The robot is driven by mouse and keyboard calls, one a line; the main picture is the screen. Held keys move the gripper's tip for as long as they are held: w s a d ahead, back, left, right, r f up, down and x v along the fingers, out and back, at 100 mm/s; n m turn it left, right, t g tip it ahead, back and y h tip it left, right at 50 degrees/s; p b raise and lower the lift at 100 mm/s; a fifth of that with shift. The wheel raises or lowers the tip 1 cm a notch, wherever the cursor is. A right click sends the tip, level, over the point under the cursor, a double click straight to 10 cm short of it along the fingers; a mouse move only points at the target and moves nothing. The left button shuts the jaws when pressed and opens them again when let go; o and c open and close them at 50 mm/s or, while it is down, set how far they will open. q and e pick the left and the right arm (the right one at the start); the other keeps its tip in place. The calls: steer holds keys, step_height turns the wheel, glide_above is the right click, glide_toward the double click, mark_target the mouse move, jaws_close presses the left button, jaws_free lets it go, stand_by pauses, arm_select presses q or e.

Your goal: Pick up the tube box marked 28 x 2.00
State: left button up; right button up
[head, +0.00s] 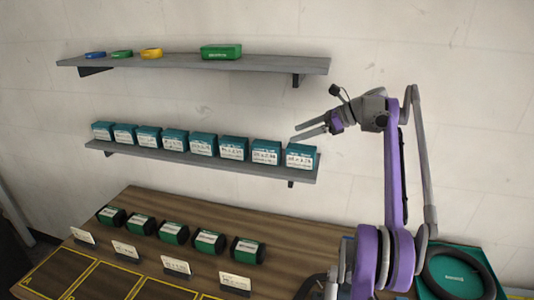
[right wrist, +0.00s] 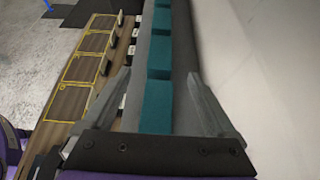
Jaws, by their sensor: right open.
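A row of teal tube boxes with white labels (head: 204,145) stands on the middle wall shelf. The labels are too small and blurred to tell surely which box is marked 28 x 2.00. My right gripper (head: 294,134) is open and empty, above the right end of the row, near the rightmost box (head: 301,157). In the right wrist view, my right gripper (right wrist: 159,75) has its fingers spread to either side of the row, with a teal box (right wrist: 155,107) seen between them. No contact shows. My left gripper is not in view.
The grey middle shelf (head: 230,172) runs along the wall. An upper shelf (head: 270,65) holds small coloured items and a green box (head: 221,52). Below, a wooden bench (head: 150,205) carries several dark green-ended packs and label cards. A teal tray (head: 480,262) holds a tyre at right.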

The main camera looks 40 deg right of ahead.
mark_target(271, 144)
steer(key=x, duration=0.4)
steer(key=shift+w+a+f+b, duration=0.15)
steer(key=shift+w+f+b, duration=0.05)
steer(key=shift+b, duration=0.1)
steer(key=shift+w+a+f, duration=0.2)
steer(key=shift+w+a, duration=0.05)
steer(key=x, duration=0.4)
steer(key=shift+d+b, duration=0.1)
steer(key=shift+b, duration=0.2)
steer(key=shift+w+a+f, duration=0.2)
steer(key=shift+w+a, duration=0.05)
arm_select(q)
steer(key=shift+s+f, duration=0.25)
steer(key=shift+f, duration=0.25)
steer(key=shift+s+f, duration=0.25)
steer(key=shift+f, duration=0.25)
arm_select(e)
jaws_close()
